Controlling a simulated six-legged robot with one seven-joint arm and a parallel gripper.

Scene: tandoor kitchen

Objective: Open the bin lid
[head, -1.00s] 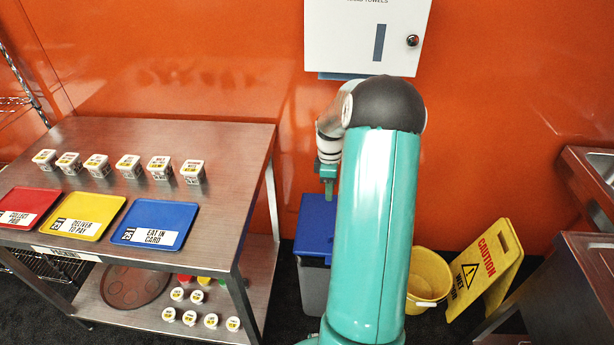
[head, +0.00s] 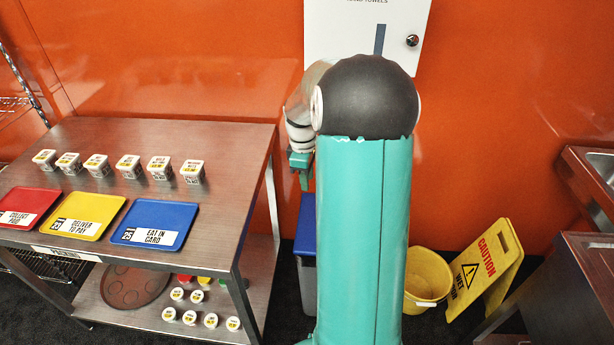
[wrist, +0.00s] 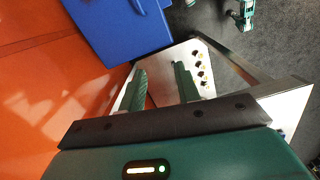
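The bin has a grey body (head: 307,285) and a blue lid (head: 306,226). It stands on the floor between the steel table and my arm, which hides its right side in the head view. The lid looks shut. The blue lid (wrist: 112,28) also shows at the top of the wrist view, beyond and left of the fingertips. My gripper (wrist: 159,70) is open and empty, its two green fingers apart and not touching the lid. In the head view my gripper (head: 304,178) hangs above the lid, near the orange wall; its fingers are small there.
A steel table (head: 225,140) with trays and small tubs stands close on the left of the bin. A white towel dispenser (head: 345,40) hangs on the wall above. A yellow bucket (head: 425,280) and a caution sign (head: 485,270) stand to the right.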

